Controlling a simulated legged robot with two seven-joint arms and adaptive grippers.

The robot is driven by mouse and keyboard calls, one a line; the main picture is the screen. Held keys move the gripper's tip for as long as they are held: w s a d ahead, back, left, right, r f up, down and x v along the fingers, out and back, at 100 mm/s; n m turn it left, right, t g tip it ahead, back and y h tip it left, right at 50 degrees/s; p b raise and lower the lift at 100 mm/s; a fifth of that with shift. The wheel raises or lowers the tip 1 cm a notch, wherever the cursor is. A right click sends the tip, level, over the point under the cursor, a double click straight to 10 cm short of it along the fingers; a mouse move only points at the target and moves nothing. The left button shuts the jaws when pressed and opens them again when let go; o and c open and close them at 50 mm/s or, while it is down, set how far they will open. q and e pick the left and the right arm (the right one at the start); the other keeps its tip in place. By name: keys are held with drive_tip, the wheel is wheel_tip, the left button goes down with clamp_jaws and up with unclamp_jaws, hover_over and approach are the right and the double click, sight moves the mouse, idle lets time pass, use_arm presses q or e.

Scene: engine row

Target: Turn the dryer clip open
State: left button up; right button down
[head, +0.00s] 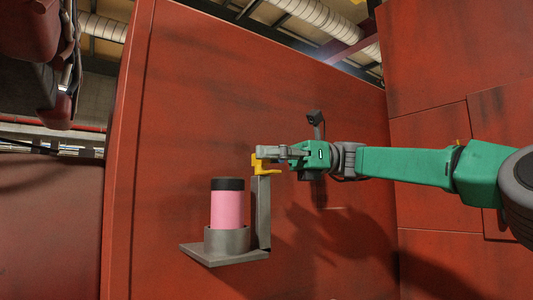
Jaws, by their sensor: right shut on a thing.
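The dryer clip (266,169) is a small yellow piece at the top of a grey upright post (264,212). The post rises from a grey shelf bracket (212,254) on the red wall. A pink cylinder with a black top, the dryer (227,207), stands upright in a grey round cup on the shelf, left of the post. My right gripper (268,153) reaches in from the right on a green arm and is shut on the yellow clip. The exact finger contact is too small to see clearly. My left gripper is not in view.
A large red wall (180,120) stands behind the bracket, and red panels (440,75) stand at the right. Silver ducts (325,20) run overhead. The space in front of the wall around the shelf looks free.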

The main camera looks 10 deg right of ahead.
drive_tip(key=shift+d+r+n+g, duration=0.1)
drive_tip(key=shift+r+n+g, duration=0.2)
drive_tip(key=shift+n+g, duration=0.3)
drive_tip(key=shift+g, duration=0.1)
drive_tip(key=shift+r+n+g+h, duration=0.15)
drive_tip(key=shift+n+g+h, duration=0.15)
drive_tip(key=shift+g, duration=0.2)
